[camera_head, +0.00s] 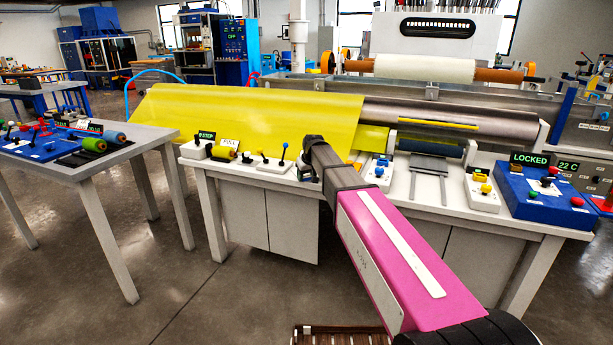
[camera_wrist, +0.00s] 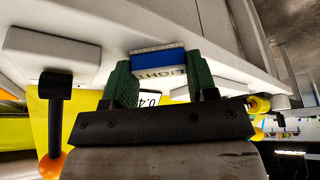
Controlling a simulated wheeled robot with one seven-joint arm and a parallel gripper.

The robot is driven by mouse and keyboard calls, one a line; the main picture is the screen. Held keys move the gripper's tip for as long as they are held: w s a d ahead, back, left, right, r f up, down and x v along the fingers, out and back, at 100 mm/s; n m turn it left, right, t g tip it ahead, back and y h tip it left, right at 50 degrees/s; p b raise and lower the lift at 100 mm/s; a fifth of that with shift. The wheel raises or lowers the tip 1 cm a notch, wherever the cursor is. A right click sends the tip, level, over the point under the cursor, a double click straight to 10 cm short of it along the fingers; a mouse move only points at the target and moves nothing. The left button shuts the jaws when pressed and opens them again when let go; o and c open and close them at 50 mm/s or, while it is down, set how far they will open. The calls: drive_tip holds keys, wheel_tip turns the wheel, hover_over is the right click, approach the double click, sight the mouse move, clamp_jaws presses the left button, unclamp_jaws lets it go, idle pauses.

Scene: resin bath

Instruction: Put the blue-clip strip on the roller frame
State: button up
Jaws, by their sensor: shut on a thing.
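In the wrist view, my gripper (camera_wrist: 158,82) has its two green fingers shut on a small white piece with a blue edge and the word LIGHT, which looks like the blue-clip strip (camera_wrist: 160,59). The rest of the strip's length cannot be made out. In the head view, my gripper end is over the front of the white bench, and the strip is hidden there. What appears to be the roller frame (camera_head: 543,136) has white uprights around a steel roller (camera_head: 455,114), with a yellow bar lying across its front and a dark roller below.
A large yellow sheet (camera_head: 250,112) drapes over the left of the bench. A blue LOCKED box (camera_head: 545,195) is at the right. A side table (camera_head: 110,150) stands left, with clear floor between.

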drive_tip(key=o, duration=0.9)
drive_tip(key=shift+r, duration=0.1)
drive_tip(key=v, duration=1.2)
drive_tip(key=s+d+f+m+g, duration=0.1)
drive_tip(key=s+d+f, duration=0.5)
drive_tip(key=s+f, duration=0.3)
drive_tip(key=s+d+f+m+g+h, duration=0.1)
drive_tip(key=s+d+f+m, duration=0.1)
drive_tip(key=s+d+f, duration=0.5)
drive_tip(key=s+d+f+m+g+h, duration=0.1)
drive_tip(key=s+d+f, duration=0.5)
drive_tip(key=s+f, duration=0.6)
drive_tip(key=shift+s+d+f+m+g, duration=0.3)
drive_tip(key=shift+s+f+m+g, duration=0.1)
drive_tip(key=shift+s+m+g, duration=0.15)
drive_tip(key=shift+w, duration=0.1)
